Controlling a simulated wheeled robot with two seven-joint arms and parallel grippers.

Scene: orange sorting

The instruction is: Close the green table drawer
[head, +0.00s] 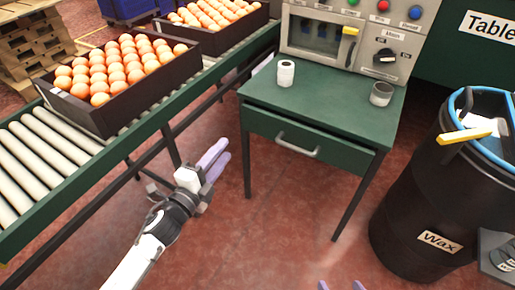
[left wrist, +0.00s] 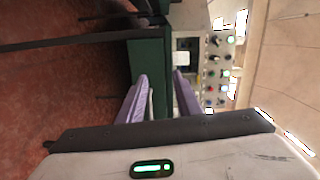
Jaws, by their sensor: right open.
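The green table (head: 330,92) stands in the middle of the head view. Its green drawer (head: 265,125) has a grey bar handle (head: 297,146). The drawer front appears to stand out a little from under the tabletop edge; how far is hard to tell. My left gripper (head: 222,158) is left of the table and apart from the drawer, its lilac fingers pointing up and right. In the left wrist view (left wrist: 160,95) its fingers are apart with nothing held; the green table shows beyond them. My right gripper (head: 341,285) shows only its separated fingertips at the bottom edge.
A roller conveyor (head: 40,150) with orange-filled crates (head: 110,115) runs along the left. A black wax barrel (head: 425,200) stands right of the table. A white roll (head: 286,73), a grey cup (head: 381,93) and a control panel (head: 350,38) are on the table. The floor before the drawer is clear.

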